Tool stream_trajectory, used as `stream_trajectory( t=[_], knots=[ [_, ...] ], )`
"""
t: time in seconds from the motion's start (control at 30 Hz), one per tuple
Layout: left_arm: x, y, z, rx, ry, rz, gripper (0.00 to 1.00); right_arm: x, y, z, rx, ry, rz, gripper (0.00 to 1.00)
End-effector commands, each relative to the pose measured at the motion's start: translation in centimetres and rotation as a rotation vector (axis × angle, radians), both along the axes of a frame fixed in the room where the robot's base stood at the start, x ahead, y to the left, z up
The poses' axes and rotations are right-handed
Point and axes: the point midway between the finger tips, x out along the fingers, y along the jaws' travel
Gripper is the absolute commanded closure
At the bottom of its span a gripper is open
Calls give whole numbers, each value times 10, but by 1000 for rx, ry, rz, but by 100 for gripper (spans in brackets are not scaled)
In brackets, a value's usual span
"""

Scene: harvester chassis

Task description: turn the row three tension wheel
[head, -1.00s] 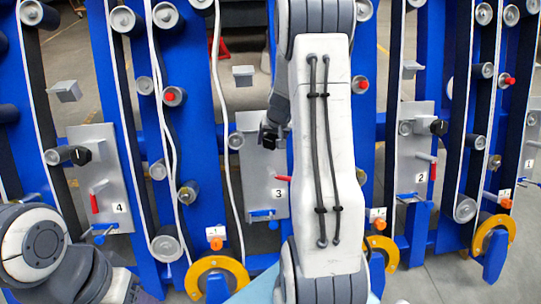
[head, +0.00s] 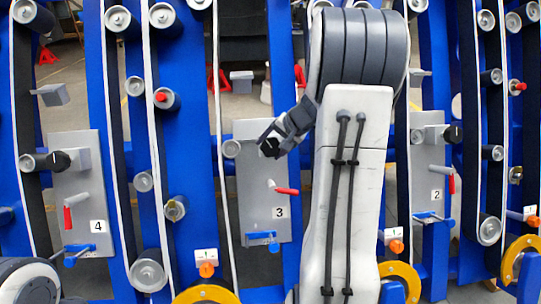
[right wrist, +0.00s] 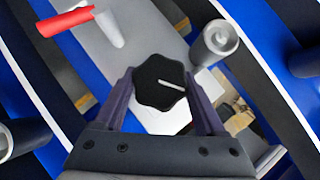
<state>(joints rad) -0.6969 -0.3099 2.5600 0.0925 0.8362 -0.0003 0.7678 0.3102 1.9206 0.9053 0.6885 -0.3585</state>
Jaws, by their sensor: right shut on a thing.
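The row three plate (head: 257,205) is grey and carries the label 3. Its tension wheel is a black lobed knob with a white pointer line, which shows clearly in the right wrist view (right wrist: 160,82). In the head view my right gripper (head: 271,147) is at the plate's upper part and largely covers the wheel. In the right wrist view its two fingers (right wrist: 163,100) stand on either side of the wheel, shut on it. The pointer line points to the lower right there. My left gripper is not in view.
A red-handled lever (head: 287,190) sticks out below the wheel, with a blue clamp (head: 262,237) lower down. Plates 4 (head: 80,195) and 2 (head: 430,180) stand to either side with their own black knobs. Blue uprights, belts and rollers crowd the space between.

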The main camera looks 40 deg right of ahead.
Motion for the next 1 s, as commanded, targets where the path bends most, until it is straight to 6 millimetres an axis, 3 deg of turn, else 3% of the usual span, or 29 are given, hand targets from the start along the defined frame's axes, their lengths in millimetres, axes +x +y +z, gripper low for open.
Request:
stream_trajectory(
  t=[0.63, 0.67, 0.7, 0.73, 1.0],
  knots=[
    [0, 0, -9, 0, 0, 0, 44, 2, 3, 2, 45, -28, -22, 83],
    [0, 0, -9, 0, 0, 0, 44, 2, 3, 2, 45, -28, -22, 24],
    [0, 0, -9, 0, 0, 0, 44, 2, 3, 2, 46, -28, -21, 8],
    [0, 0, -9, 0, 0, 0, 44, 2, 3, 2, 45, -28, -21, 0],
    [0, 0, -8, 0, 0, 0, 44, -1, 0, 3, 41, -26, -26, 0]
  ],
)
